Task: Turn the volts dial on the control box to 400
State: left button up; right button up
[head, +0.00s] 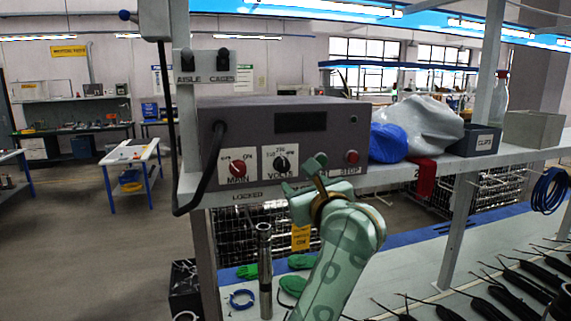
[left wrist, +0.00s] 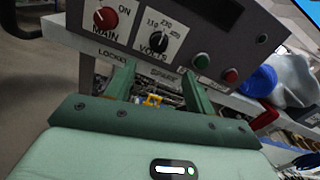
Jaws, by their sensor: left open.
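The grey control box (head: 330,115) stands on the shelf, with a dark display at the top of its front. Its black volts dial (head: 282,164) sits on a white plate with numbers around it; it also shows in the left wrist view (left wrist: 157,42). I cannot read the dial's exact setting. My green left gripper (head: 303,177) is open and empty, just below and right of the volts dial in the head view. In the left wrist view its two fingers (left wrist: 159,84) reach toward the box, below the dial and apart from it. My right gripper is in neither view.
The red main dial (head: 237,168) is left of the volts dial. The red stop button (head: 352,157) and a green button (left wrist: 201,62) are to its right. A black cable (head: 212,160) loops at the box's left. A clips bin (head: 475,141) and blue cloth (head: 388,143) lie right.

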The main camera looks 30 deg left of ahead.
aim_at(284, 166)
pick_arm(q)
jog(key=p+x, duration=0.2)
jog(key=x, duration=0.9)
jog(key=shift+a+r+p, duration=0.15)
jog(key=shift+a+p, duration=0.05)
jog(key=shift+p, duration=0.1)
jog(key=shift+w+a, duration=0.4)
jog(key=shift+a, duration=0.05)
jog(key=c, duration=1)
